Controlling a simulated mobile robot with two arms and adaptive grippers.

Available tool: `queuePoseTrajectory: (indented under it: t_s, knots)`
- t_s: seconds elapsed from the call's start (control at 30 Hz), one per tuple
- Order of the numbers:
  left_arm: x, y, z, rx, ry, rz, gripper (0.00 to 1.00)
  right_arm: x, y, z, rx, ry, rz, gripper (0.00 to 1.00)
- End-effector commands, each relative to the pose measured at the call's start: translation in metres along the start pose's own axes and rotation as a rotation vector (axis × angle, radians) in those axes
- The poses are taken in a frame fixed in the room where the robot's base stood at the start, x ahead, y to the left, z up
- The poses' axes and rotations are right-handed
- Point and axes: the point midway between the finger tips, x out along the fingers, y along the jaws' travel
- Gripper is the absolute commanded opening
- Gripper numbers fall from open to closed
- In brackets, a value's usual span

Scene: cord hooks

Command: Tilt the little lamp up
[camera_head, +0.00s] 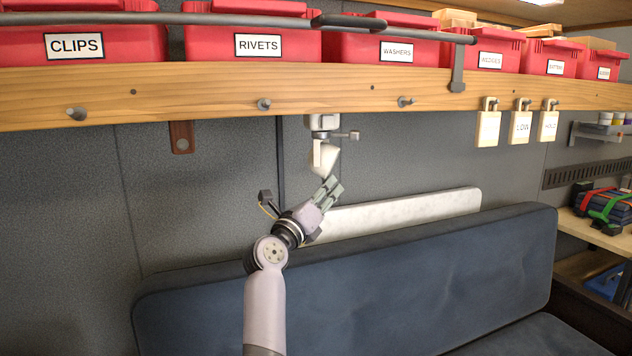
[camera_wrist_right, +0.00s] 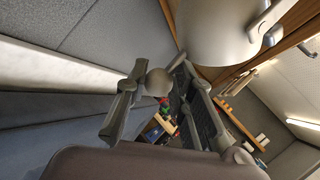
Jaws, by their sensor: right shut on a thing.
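The little lamp (camera_head: 325,158) hangs under the wooden shelf, its white shade below a pale mount with a small side knob. In the right wrist view its large pale shade (camera_wrist_right: 212,28) fills the top. My right gripper (camera_head: 335,187) is just below the shade in the head view. In the right wrist view my right gripper (camera_wrist_right: 158,98) has its fingers on either side of a small round grey knob (camera_wrist_right: 157,82), and is shut on it. The knob appears to belong to the lamp; its join to the shade is not clear. My left gripper is not in view.
The wooden shelf (camera_head: 215,93) with pegs and red labelled bins (camera_head: 252,45) runs above. Tags (camera_head: 488,128) hang at its right. A dark blue seat back (camera_head: 400,265) and a pale panel (camera_head: 400,212) lie below. The grey wall beside the lamp is mostly clear.

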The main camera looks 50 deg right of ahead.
Motion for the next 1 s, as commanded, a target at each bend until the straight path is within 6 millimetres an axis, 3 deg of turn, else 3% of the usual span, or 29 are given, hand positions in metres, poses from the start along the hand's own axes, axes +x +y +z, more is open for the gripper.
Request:
queuePoseTrajectory:
  t_s: [0.03, 0.1, 0.5, 1.0]
  knots:
    - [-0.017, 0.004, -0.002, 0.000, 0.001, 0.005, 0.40, 0.002, -0.005, 0.006, -0.047, -0.026, 0.007, 0.00]
    - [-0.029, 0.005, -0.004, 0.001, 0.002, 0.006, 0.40, 0.004, -0.009, 0.005, -0.105, -0.051, 0.011, 0.00]
    - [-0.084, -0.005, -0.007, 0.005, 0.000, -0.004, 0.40, 0.010, -0.025, -0.004, -0.350, -0.159, 0.026, 0.00]
    - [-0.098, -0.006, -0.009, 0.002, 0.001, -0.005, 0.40, 0.012, -0.028, -0.010, -0.432, -0.194, 0.028, 0.00]
